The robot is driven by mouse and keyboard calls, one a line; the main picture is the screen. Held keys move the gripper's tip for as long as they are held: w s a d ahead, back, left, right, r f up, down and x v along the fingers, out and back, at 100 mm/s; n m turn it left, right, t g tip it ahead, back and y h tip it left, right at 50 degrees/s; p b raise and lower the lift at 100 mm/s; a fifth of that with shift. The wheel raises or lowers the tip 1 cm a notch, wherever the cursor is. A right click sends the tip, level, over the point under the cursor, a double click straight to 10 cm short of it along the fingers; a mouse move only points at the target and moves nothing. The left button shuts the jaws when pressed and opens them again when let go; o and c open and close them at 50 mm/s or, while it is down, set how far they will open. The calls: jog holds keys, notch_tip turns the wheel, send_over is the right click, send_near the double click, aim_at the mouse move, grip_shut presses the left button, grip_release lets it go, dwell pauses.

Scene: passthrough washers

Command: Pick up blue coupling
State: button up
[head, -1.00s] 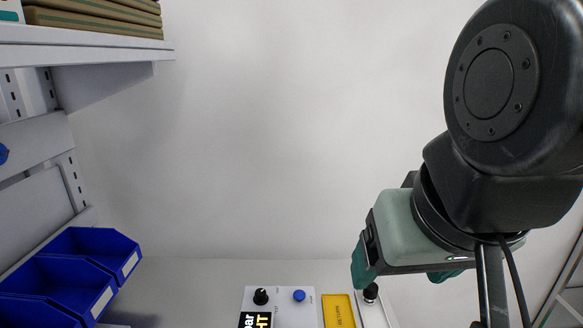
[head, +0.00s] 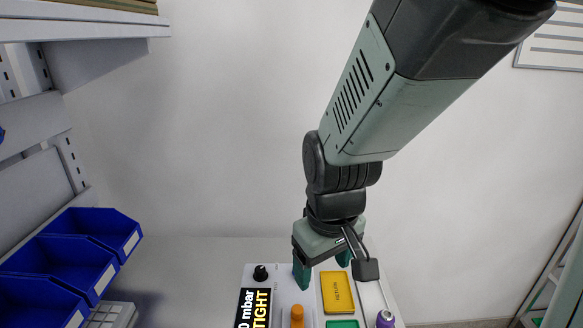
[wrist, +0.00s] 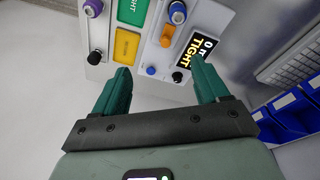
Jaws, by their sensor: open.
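My gripper (head: 322,276) is open and points down over the panel; it also shows in the wrist view (wrist: 160,68), with green fingers apart and nothing held. A small blue round cap (wrist: 151,71) sits on the white panel, between the fingertips as the wrist view shows it. In the head view this cap is hidden behind my gripper. A blue-ringed fitting with a pale top (wrist: 177,12) stands farther off, near the top of the wrist view, beyond an orange lever (wrist: 168,36). I cannot tell which blue piece is the coupling.
The panel carries a TIGHT display (head: 254,310), a black knob (head: 260,272), a yellow RETURN plate (head: 337,292), a green plate (head: 342,324) and a purple fitting (head: 385,319). Blue bins (head: 75,262) stand left under a shelf (head: 85,33).

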jog(key=a+f+n, duration=0.1)
jog(key=f, duration=0.3)
jog(key=a+f+n+g, duration=0.1)
jog(key=f, duration=0.3)
jog(key=a+f+n+g, duration=0.1)
jog(key=f, duration=0.3)
jog(key=shift+w+a, duration=0.2)
jog(key=shift+a, duration=0.05)
notch_tip(320, 180, down, 5)
jog(key=shift+r, duration=0.1)
jog(key=shift+w+f, duration=0.15)
jog(key=shift+f, duration=3.05)
jog(key=c, duration=1.2)
jog(key=shift+c, duration=0.2)
jog(key=shift+r, duration=0.1)
